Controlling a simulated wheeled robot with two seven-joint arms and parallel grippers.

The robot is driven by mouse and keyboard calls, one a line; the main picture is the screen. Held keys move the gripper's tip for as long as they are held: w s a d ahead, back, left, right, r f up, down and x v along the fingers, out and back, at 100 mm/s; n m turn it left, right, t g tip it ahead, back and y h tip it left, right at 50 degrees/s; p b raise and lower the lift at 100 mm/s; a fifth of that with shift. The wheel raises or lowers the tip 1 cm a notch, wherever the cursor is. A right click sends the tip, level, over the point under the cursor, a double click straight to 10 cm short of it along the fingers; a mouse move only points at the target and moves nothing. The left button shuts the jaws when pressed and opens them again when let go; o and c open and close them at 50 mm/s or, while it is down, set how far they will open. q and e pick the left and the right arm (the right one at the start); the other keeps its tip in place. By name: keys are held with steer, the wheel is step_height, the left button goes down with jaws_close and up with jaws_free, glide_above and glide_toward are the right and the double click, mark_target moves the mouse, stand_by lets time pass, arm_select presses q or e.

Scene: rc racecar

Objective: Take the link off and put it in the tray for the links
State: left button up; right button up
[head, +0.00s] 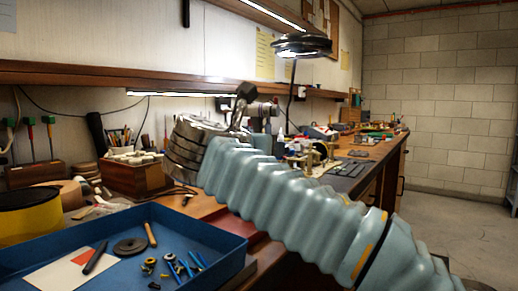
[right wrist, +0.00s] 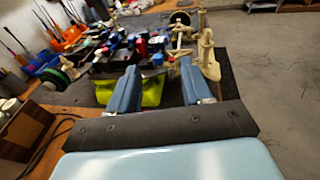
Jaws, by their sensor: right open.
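My right gripper (right wrist: 158,65) is open, with two blue fingers apart and nothing visibly held between them. Beyond the fingers in the right wrist view is a dark assembly with red and blue parts (right wrist: 118,50), seemingly the racecar. A yellow-green piece (right wrist: 152,92) shows between and below the fingers. I cannot make out the link in either view. In the head view my ribbed right arm reaches over the bench and hides its gripper and part of the work area. I cannot tell which container is the tray for the links. My left gripper is not in view.
A blue tray (head: 212,238) at the front left holds a pen, a disc and small parts. A wooden box (head: 136,180) and yellow tub (head: 28,215) stand nearby. A beige upright stand (right wrist: 207,52) rises right of the fingers. A lamp (head: 300,46) hangs above the bench.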

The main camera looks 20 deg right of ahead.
steer(key=x, duration=1.1)
steer(key=shift+w+f, duration=0.1)
steer(key=shift+w, duration=0.05)
jaws_close()
steer(key=shift+r+p, duration=0.6)
steer(key=shift+p, duration=0.45)
